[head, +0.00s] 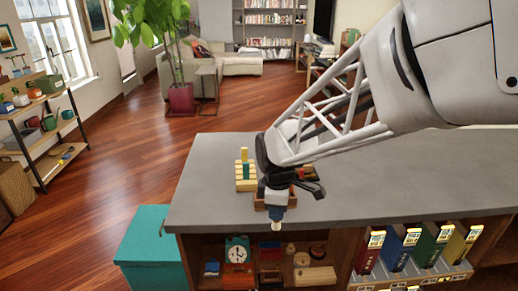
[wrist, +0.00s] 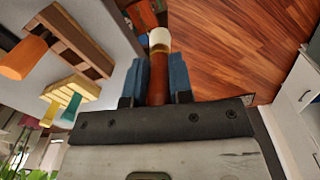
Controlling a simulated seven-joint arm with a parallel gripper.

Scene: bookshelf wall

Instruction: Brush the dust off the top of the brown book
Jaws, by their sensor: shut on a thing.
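My gripper (wrist: 160,80) is shut on a brush (wrist: 159,88) with a red-brown handle and a cream tip. The blue fingers press on both sides of the handle. In the head view my gripper (head: 277,208) hangs at the front edge of the grey shelf top, with the cream tip pointing down. Several upright books stand in the right compartment below the top. The leftmost, a dark red-brown one (head: 369,252), looks like the brown book; it is right of and apart from my gripper. I cannot make out dust on it.
On the grey top (head: 390,180) are a yellow slotted block (head: 240,184) and a wooden holder (wrist: 92,48), partly behind my gripper in the head view. Blue, green and yellow books (head: 462,243) stand right of the brown one. A clock (head: 238,250) is in the left compartment.

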